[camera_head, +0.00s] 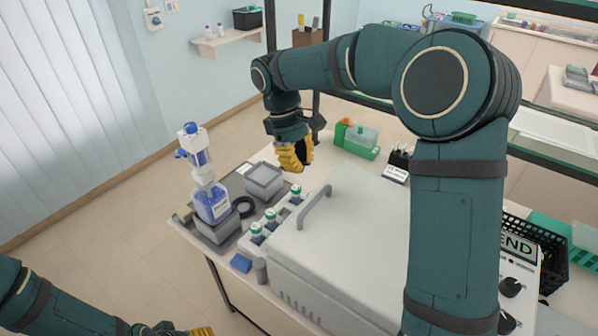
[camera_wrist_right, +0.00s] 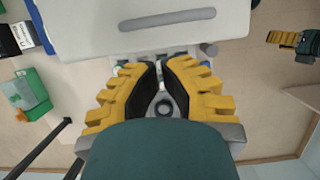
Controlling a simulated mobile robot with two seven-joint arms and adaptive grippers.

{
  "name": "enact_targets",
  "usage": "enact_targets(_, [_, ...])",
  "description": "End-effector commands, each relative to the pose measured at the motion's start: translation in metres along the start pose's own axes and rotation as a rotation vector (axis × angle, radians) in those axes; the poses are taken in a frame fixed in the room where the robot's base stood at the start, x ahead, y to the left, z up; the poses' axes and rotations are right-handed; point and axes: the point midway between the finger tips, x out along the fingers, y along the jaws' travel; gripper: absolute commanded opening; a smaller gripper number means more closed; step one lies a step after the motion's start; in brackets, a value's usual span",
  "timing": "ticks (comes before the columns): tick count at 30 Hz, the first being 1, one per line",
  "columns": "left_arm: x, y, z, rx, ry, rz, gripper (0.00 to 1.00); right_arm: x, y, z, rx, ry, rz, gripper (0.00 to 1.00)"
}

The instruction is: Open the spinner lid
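The spinner is a large white box at the right of the table. Its lid (camera_head: 352,220) appears down and carries a grey bar handle (camera_head: 314,207). The handle also shows in the wrist view (camera_wrist_right: 168,19), beyond my fingertips. My right gripper (camera_head: 296,156) hangs above the table behind and left of the handle, apart from it. In the wrist view, its yellow fingers (camera_wrist_right: 159,63) have a narrow gap between the tips and hold nothing. Only a yellow piece of my left gripper (camera_head: 202,332) shows at the bottom edge of the head view; its fingers are mostly cut off.
A green box (camera_head: 358,139) stands behind the spinner. A control panel (camera_head: 515,245) and black basket (camera_head: 545,255) are at right.

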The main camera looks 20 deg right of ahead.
Motion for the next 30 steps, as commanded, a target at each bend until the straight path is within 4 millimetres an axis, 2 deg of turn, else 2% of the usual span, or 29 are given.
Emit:
enact_targets(9, [0.003,-0.001,0.001,-0.001,0.000,0.000,0.66,0.054,0.000,0.001,0.000,-0.004,-0.003,0.00])
enact_targets(15, [0.004,-0.002,0.001,-0.001,0.001,0.000,0.66,0.081,0.000,0.001,0.000,-0.004,-0.002,0.00])
enact_targets(21, [0.004,-0.002,0.000,-0.001,0.001,0.000,0.66,0.092,0.000,0.001,0.001,-0.002,-0.001,0.00])
enact_targets(30, [0.004,-0.002,0.000,-0.001,0.001,0.000,0.66,0.093,0.000,0.001,0.000,-0.001,-0.001,0.00])
